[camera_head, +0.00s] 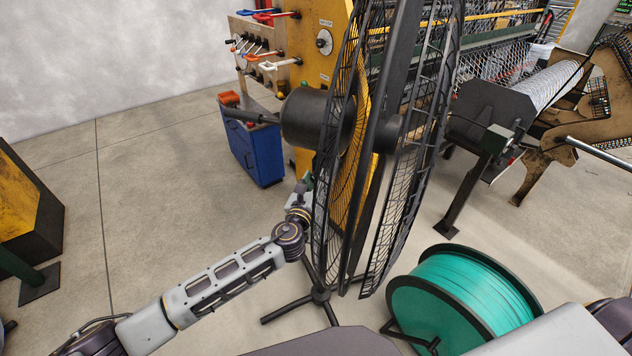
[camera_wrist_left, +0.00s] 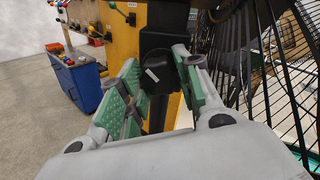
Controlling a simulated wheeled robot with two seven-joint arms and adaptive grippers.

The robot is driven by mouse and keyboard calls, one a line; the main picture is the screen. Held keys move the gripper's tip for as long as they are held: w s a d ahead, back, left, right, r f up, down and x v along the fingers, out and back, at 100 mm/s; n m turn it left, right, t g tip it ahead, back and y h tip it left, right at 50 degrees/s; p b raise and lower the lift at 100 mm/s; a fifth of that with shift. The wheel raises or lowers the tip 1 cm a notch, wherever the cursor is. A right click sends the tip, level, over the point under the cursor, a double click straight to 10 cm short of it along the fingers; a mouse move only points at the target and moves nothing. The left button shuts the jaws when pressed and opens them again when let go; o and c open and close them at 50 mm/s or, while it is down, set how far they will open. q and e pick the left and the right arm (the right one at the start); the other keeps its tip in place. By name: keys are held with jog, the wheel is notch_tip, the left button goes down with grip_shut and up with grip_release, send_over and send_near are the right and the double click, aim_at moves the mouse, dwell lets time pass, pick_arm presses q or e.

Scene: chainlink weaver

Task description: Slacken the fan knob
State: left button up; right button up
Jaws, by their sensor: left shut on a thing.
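The large black fan (camera_head: 385,75) stands on a splayed-leg base, with its dark motor housing (camera_head: 300,115) on the left side of the cage. My left gripper (camera_head: 304,192) reaches in from the left, behind the cage and below the motor housing. In the left wrist view, the green-padded fingers of my left gripper (camera_wrist_left: 160,82) are around the black fan knob (camera_wrist_left: 156,76) on the fan's dark post and shut on it. The knob itself is hidden in the head view. My right gripper is out of view.
A green wire spool (camera_head: 465,300) sits on the floor at the lower right. A blue tool cabinet (camera_head: 256,150) and a yellow machine panel (camera_head: 320,45) stand behind. The weaving machine fills the back right. The concrete floor at left is mostly clear.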

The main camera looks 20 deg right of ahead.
pick_arm(q)
jog(key=n, duration=0.3)
jog(key=shift+n, duration=0.3)
jog(key=n+p, duration=0.1)
jog(key=n, duration=0.3)
jog(key=shift+g, duration=0.4)
jog(key=n+p, duration=0.1)
jog(key=n, duration=0.4)
jog(key=shift+g+h+p, duration=0.35)
jog(key=shift+g+h, duration=0.05)
jog(key=n+p, duration=0.1)
jog(key=n, duration=0.3)
jog(key=shift+h, duration=0.3)
jog(key=n+p, duration=0.1)
jog(key=n, duration=0.2)
jog(key=shift+a+n, duration=0.1)
jog(key=shift+n, duration=0.2)
jog(key=n+p, duration=0.1)
jog(key=n, duration=0.2)
jog(key=shift+h, duration=0.4)
jog(key=n, duration=0.5)
jog(key=shift+h, duration=0.3)
jog(key=shift+n, duration=0.7)
